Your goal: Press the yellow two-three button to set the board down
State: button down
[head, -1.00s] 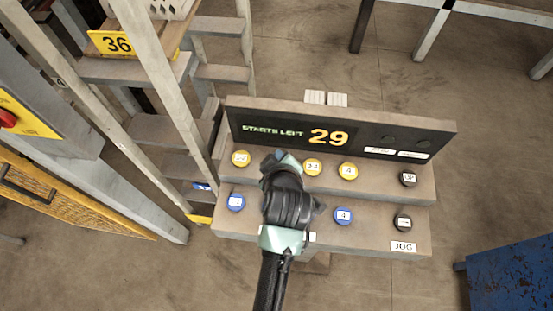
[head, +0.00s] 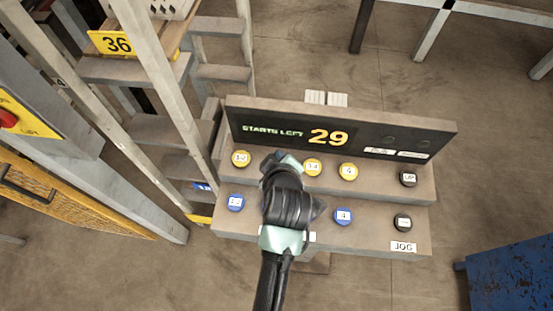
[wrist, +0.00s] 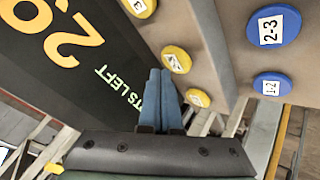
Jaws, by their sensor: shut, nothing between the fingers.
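The console (head: 370,195) carries two rows of buttons below a display (head: 290,132) reading "STARTS LEFT 29". In the wrist view a yellow button (wrist: 177,59), between yellow 1-2 (wrist: 198,98) and yellow 3-4 (wrist: 139,7), has a tilted label that is hard to read; its place fits two-three. In the head view my arm hides it. My gripper (head: 279,157) is shut and empty over that spot in the upper row. In the wrist view its blue fingertips (wrist: 160,73) overlap the button's edge; I cannot tell if they touch it.
Blue 2-3 (wrist: 274,26) and blue 1-2 (head: 236,202) buttons are in the lower row, with blue 4 (head: 344,215). Yellow 4 (head: 348,171) and black buttons (head: 408,178) are to the right. A metal frame with a "36" sign (head: 115,43) stands close on the left.

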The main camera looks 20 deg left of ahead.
jog(key=shift+f, duration=0.1)
jog(key=shift+f, duration=0.35)
